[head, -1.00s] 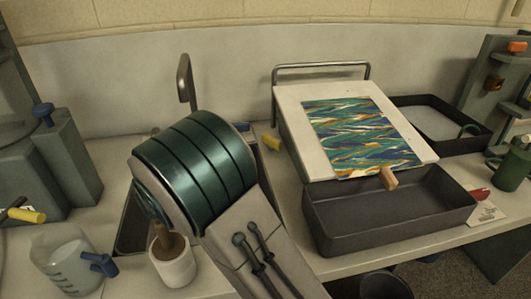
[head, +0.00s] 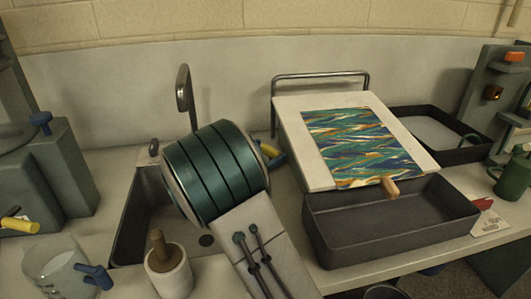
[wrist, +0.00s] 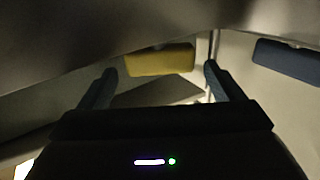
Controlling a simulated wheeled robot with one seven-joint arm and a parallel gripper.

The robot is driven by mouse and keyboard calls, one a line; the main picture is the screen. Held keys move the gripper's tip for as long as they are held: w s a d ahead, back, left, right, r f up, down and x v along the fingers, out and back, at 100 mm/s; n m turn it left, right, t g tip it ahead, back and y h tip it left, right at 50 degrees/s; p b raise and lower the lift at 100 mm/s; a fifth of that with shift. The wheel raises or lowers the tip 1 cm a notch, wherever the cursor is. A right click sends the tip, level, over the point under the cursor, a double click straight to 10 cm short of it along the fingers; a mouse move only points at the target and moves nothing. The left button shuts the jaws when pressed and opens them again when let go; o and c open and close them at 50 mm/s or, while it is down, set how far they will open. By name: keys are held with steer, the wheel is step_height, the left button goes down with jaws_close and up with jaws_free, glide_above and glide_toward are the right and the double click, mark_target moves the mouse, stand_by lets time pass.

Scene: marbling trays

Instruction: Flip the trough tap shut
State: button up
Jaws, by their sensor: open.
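In the wrist view a yellow lever (wrist: 160,58) lies crosswise just beyond my open gripper (wrist: 160,72), between the two fingertips as seen. No contact with it shows. A separate blue lever (wrist: 288,60) hangs to the right, outside the fingers. In the head view a small yellow piece (head: 269,150) shows at the right side of my arm, with a blue piece (head: 277,161) beside it. My arm hides most of that spot, including my gripper. No label shows which lever is the trough tap.
A sink (head: 133,225) with a bent metal spout (head: 184,90) lies around my arm. A pestle and mortar (head: 168,272) and a clear jug (head: 50,268) stand at front left. A slanted board (head: 290,110) with marbled paper and a dark tray (head: 395,245) are to the right.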

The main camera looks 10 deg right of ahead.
steer(key=shift+w+d, duration=0.1)
steer(key=c, duration=1)
steer(key=shift+s+d+n+t+y, duration=0.15)
steer(key=shift+n+t+y, duration=0.45)
steer(key=shift+t, duration=0.15)
steer(key=shift+s+d+n+t+y, duration=0.1)
steer(key=shift+n+t+y, duration=0.45)
steer(key=shift+t, duration=0.2)
steer(key=shift+d+n+t+y+b, duration=0.1)
steer(key=shift+n+t+y+b, duration=0.5)
steer(key=shift+n+t+y, duration=0.4)
steer(key=o, duration=1)
steer(key=shift+s, duration=0.1)
